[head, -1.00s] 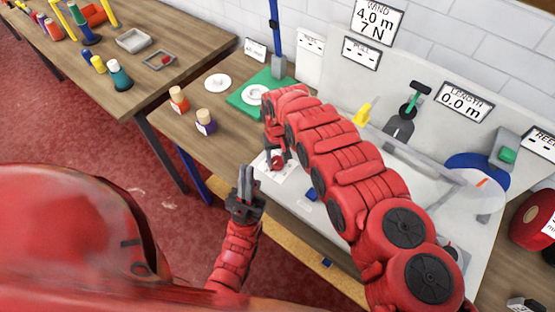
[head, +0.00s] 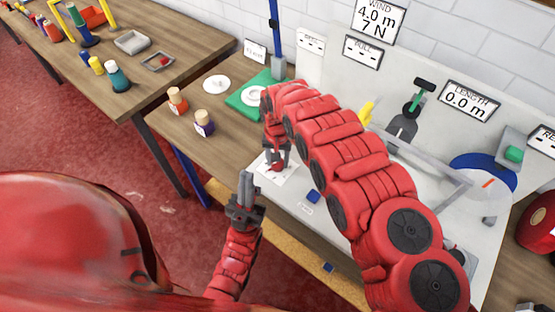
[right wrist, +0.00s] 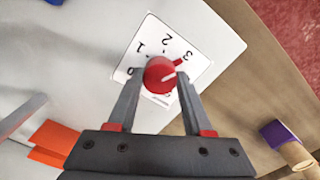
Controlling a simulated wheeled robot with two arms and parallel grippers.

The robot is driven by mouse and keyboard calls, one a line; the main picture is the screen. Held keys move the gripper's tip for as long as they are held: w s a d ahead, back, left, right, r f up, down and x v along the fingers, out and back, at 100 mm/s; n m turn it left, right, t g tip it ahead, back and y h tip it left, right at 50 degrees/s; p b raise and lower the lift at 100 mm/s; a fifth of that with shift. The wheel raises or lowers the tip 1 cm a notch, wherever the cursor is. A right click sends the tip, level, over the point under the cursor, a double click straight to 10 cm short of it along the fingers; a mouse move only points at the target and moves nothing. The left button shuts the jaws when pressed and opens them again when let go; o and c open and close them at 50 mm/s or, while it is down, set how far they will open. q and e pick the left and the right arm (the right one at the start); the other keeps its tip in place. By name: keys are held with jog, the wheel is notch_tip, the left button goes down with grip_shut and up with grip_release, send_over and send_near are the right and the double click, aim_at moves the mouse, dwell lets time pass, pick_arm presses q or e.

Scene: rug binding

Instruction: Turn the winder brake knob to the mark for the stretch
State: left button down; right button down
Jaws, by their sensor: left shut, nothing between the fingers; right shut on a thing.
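The red brake knob (right wrist: 160,76) sits on a white card (right wrist: 190,50) with printed numbers; 1, 2 and 3 are readable. Its red pointer with a white line aims toward the 3. My right gripper (right wrist: 158,88) is shut on the knob, one finger on each side. In the head view the knob (head: 276,167) is small, below my right gripper (head: 278,152), on the card (head: 268,178) at the bench's near left. My left gripper (head: 246,185) is shut and empty, in front of the bench edge. The wind sign (head: 377,22) reads 4.0 m, 7 N.
The length sign (head: 468,101) reads 0.0 m; the pull sign (head: 362,49) shows dashes.

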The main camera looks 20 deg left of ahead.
jog(key=shift+c, duration=1.5)
grip_release()
jog(key=shift+r, duration=0.5)
notch_tip(320, 180, up, 4)
jog(key=shift+w+f+b, duration=0.1)
jog(key=shift+b, duration=0.9)
notch_tip(320, 180, up, 13)
jog(key=p, duration=0.4)
jog(key=shift+f+p, duration=0.2)
jog(key=shift+p, duration=0.1)
